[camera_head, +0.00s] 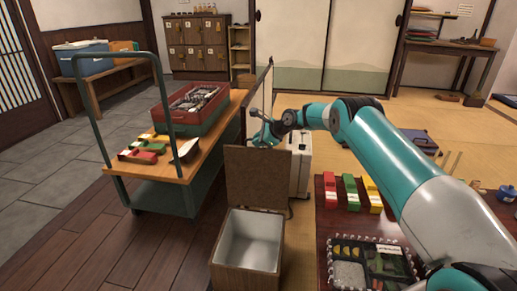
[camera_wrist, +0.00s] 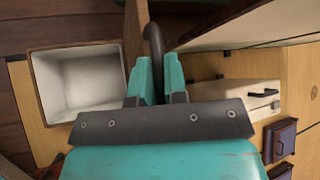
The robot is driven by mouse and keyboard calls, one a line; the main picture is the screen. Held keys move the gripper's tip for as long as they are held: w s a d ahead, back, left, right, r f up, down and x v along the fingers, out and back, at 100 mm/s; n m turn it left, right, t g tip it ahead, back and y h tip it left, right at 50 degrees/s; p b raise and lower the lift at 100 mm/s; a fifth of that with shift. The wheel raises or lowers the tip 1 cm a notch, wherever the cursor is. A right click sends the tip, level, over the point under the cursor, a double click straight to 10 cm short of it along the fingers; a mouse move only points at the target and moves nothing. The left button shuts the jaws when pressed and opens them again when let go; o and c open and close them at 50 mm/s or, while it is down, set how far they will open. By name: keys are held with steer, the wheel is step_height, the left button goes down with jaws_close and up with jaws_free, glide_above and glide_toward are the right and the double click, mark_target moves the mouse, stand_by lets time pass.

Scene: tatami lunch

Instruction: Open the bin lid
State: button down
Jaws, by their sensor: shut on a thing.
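The bin (camera_head: 246,252) is a brown box on the floor with a white, empty-looking inside. Its brown lid (camera_head: 256,180) stands raised, about upright, at the bin's back edge. In the wrist view the open bin (camera_wrist: 78,85) is at the left, and the lid (camera_wrist: 133,35) shows almost edge-on. My gripper (camera_head: 263,132) is behind the lid's top in the head view. In the wrist view my gripper (camera_wrist: 159,78) is shut on a dark curved handle (camera_wrist: 153,38) beside the lid. Where the handle joins the lid is hidden by the fingers.
A cart (camera_head: 175,195) with a red crate (camera_head: 192,108) stands left of the bin. A pale case (camera_head: 300,165) and an upright panel (camera_head: 262,95) are close behind the lid. A low table (camera_head: 335,222) with coloured boxes and a bento is to the right.

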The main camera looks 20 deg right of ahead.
steer(key=shift+w+d+f+b, duration=0.3)
steer(key=shift+w+d+f, duration=0.05)
steer(key=shift+w, duration=0.15)
steer(key=c, duration=1.2)
jaws_free()
steer(key=shift+o, duration=0.2)
steer(key=shift+f, duration=0.1)
steer(key=shift+s, duration=0.1)
steer(key=shift+s+d+r+p, duration=0.2)
steer(key=shift+s+r+p, duration=0.1)
steer(key=shift+r+p, duration=0.2)
steer(key=p+v, duration=0.4)
steer(key=v, duration=1.2)
steer(key=shift+d+r+p, duration=0.2)
steer(key=shift+r+p, duration=0.15)
steer(key=shift+r, duration=0.05)
steer(key=shift+w, duration=0.1)
